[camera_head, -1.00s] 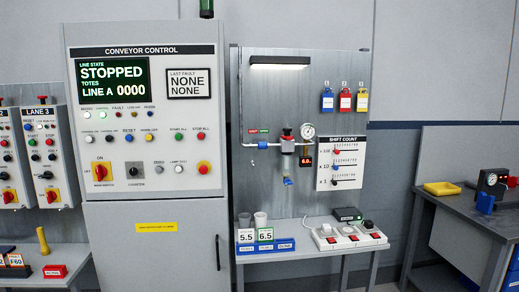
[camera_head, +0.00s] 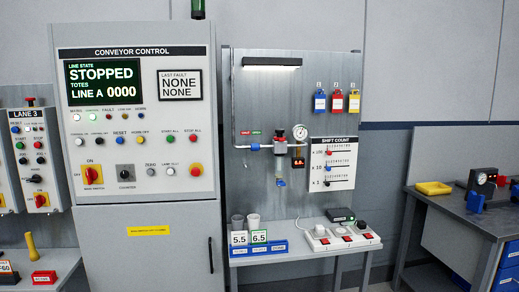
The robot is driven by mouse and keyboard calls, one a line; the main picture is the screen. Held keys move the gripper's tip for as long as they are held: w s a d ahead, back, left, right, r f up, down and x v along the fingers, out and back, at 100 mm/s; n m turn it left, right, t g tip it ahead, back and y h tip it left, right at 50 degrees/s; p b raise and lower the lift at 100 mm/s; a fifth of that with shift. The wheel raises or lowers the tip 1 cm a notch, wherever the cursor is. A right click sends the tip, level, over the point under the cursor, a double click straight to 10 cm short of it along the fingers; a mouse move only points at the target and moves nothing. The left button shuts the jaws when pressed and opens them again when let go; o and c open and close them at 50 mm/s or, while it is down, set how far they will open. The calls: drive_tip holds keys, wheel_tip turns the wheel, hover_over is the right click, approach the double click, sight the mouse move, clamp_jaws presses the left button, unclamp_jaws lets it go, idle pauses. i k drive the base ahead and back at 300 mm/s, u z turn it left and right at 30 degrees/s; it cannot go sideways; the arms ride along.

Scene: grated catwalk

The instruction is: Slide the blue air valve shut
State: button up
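The air line is a pale horizontal pipe (camera_head: 243,147) on the grey back panel, right of the conveyor cabinet. A small blue piece (camera_head: 255,147), which looks like the slide valve, sits on the pipe. It is below the green label (camera_head: 256,132), with a red label (camera_head: 245,132) to its left. Its exact slide position is too small to tell. Right of it are a red-topped regulator (camera_head: 280,134) and a round gauge (camera_head: 299,132). A second blue piece (camera_head: 281,183) hangs below the regulator. My gripper is not in view.
A bench (camera_head: 285,257) below the panel holds cups, 5.5 and 6.5 cards and a white switch strip (camera_head: 340,238). Blue, red and yellow tags (camera_head: 337,103) hang at the upper right. Another workbench (camera_head: 462,212) stands at the right. The space before the air line looks clear.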

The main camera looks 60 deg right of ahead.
sight(255, 147)
drive_tip(key=i, duration=0.9)
drive_tip(key=u, duration=0.05)
